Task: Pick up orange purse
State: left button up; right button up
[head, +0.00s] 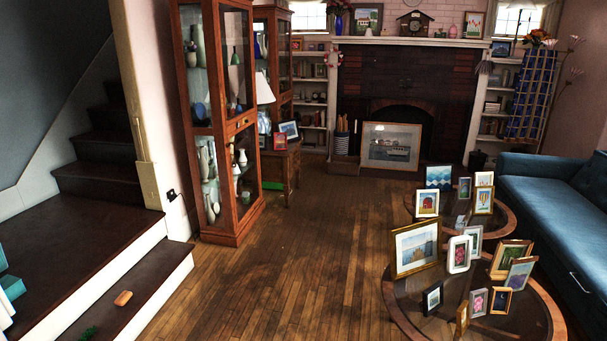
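A small orange-brown object with rounded ends (123,298) lies on the lowest dark stair step at the lower left. It is the only thing in view that resembles an orange purse, but it is too small to tell for certain. Nothing touches it. Neither my left nor my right gripper is in view.
The dark stairs (75,228) with white risers rise at the left. A wooden glass cabinet (238,124) stands beyond them. Round tables (398,318) with picture frames and a blue sofa (535,215) fill the right. The wooden floor (290,260) between is clear.

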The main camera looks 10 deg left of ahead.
aim_at(125, 296)
jog(key=i+j+u, duration=0.15)
jog(key=i+u, duration=0.15)
jog(key=i, duration=0.4)
jog(key=i+u, duration=0.25)
jog(key=i, duration=0.4)
jog(key=i+l+u, duration=0.3)
jog(key=i, duration=0.4)
jog(key=i+u, duration=0.35)
jog(key=i, duration=0.25)
jog(key=i+u, duration=0.35)
jog(key=i, duration=0.3)
jog(key=i+l+u, duration=0.35)
jog(key=i, duration=0.2)
jog(key=i+j, duration=0.05)
